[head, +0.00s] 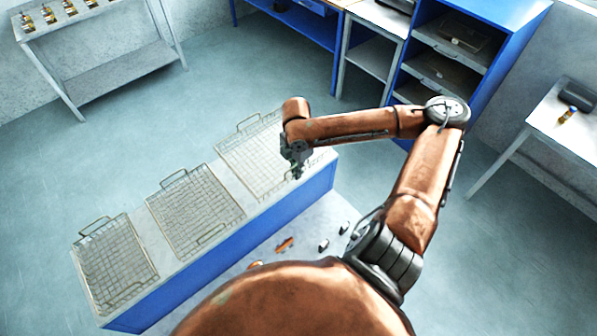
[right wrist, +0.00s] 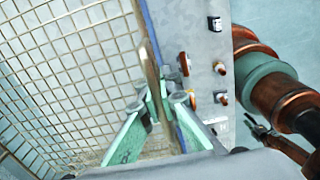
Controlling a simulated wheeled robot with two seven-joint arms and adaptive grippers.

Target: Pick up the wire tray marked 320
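Three wire trays stand in a row on a blue-sided bench: a right tray (head: 245,160), a middle tray (head: 193,213) and a left tray (head: 112,262). Each has wire handles at its ends. I cannot read any number on them. My right gripper (head: 297,170) is at the near handle of the right tray. In the right wrist view, its teal fingers (right wrist: 163,103) are close together on both sides of the handle bar (right wrist: 149,65), seemingly shut on it. The tray's mesh (right wrist: 75,70) fills the left of that view. My left gripper is not in view.
The blue bench (head: 240,240) has a pale surface in front of it with several small dark and orange parts (head: 285,244). A blue rack (head: 470,50) stands at the back right, a white table (head: 570,125) at the right. The floor behind the trays is clear.

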